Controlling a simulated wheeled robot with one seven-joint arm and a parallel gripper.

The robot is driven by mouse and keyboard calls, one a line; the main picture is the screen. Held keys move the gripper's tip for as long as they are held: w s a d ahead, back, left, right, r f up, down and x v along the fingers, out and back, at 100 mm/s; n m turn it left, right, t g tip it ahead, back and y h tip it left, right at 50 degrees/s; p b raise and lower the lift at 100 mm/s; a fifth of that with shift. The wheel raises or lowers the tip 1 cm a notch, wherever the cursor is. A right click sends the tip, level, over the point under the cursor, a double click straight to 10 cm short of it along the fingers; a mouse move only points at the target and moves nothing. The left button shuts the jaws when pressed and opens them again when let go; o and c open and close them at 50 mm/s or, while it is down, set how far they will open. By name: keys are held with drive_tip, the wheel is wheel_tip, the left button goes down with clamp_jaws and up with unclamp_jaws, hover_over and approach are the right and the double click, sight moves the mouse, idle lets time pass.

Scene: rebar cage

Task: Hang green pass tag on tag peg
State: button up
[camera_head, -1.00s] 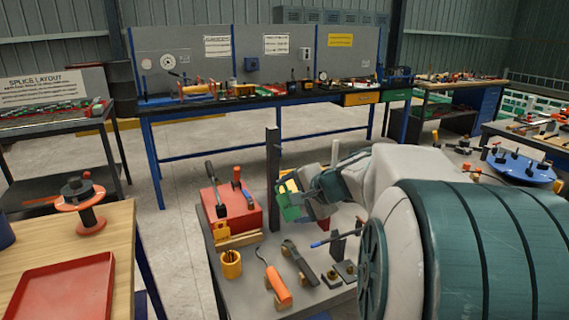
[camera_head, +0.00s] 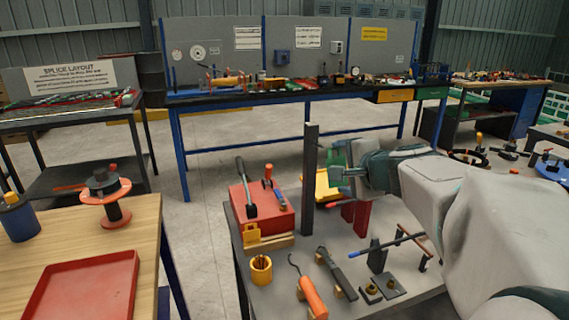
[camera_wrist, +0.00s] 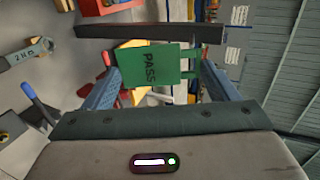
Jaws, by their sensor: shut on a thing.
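The green pass tag (camera_wrist: 148,66), lettered PASS, is between the two fingers of my gripper (camera_wrist: 160,85) in the wrist view. My gripper (camera_head: 343,174) is shut on the tag, which shows as a small green patch (camera_head: 338,159) in the head view. A dark upright post (camera_head: 310,180) stands on the grey cart just left of my gripper. In the wrist view the post (camera_wrist: 150,33) crosses beyond the tag's upper edge. A thin rod shows beside the post near the gripper; I cannot tell whether it is the tag peg. The tag looks apart from the post.
A red box (camera_head: 262,212) with tools on top stands left of the post. A yellow tray (camera_head: 322,186) lies behind it. An orange-handled hook tool (camera_head: 312,296), a yellow cup (camera_head: 261,269) and a blue-tipped rod (camera_head: 378,246) are on the cart front. Open floor lies behind.

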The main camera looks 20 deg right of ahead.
drive_tip(key=shift+w+f, duration=0.15)
drive_tip(key=shift+w, duration=1.4)
drive_tip(key=shift+w+f, duration=0.15)
drive_tip(key=shift+w, duration=1.35)
drive_tip(key=shift+w+a+f+b, duration=0.1)
drive_tip(key=shift+w+f+b, duration=0.35)
drive_tip(key=shift+w+b, duration=0.15)
drive_tip(key=o, duration=1)
drive_tip(key=shift+c, duration=0.2)
drive_tip(key=shift+s, duration=0.1)
